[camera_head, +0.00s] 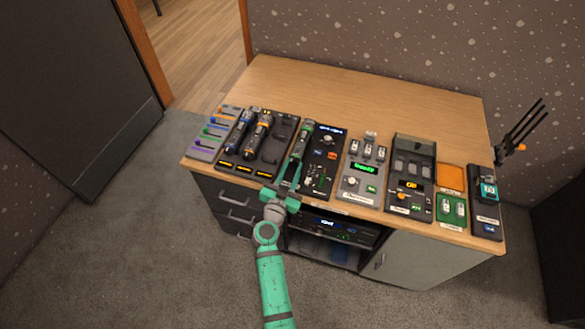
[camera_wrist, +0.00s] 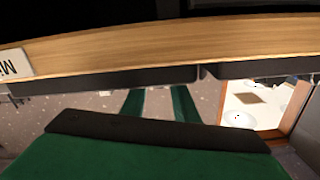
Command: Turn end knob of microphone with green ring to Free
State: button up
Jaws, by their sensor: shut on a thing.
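The microphone with the green ring (camera_head: 305,131) is a dark, slim body beside the microphone rack, in line with my gripper (camera_head: 291,174) at the desk's front edge. My gripper is shut on this microphone; its end knob is too small to read. In the wrist view my gripper (camera_wrist: 158,103) shows two green fingers with a gap between them, and the microphone cannot be made out there. A microphone with a blue ring (camera_head: 240,131) and one with an orange ring (camera_head: 258,133) lie in the dark rack (camera_head: 283,128).
Left of the rack is a grey panel with coloured faders (camera_head: 212,135). To the right stand a black control panel (camera_head: 322,160), a grey unit with a green display (camera_head: 363,170) and more panels. The desk's back part (camera_head: 340,95) is clear.

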jog(key=shift+s+a+n, duration=0.1)
jog(key=shift+n, duration=3)
jog(key=o, duration=0.8)
jog(key=v, duration=1)
jog(key=shift+s, duration=0.4)
jog(key=shift+a, duration=0.1)
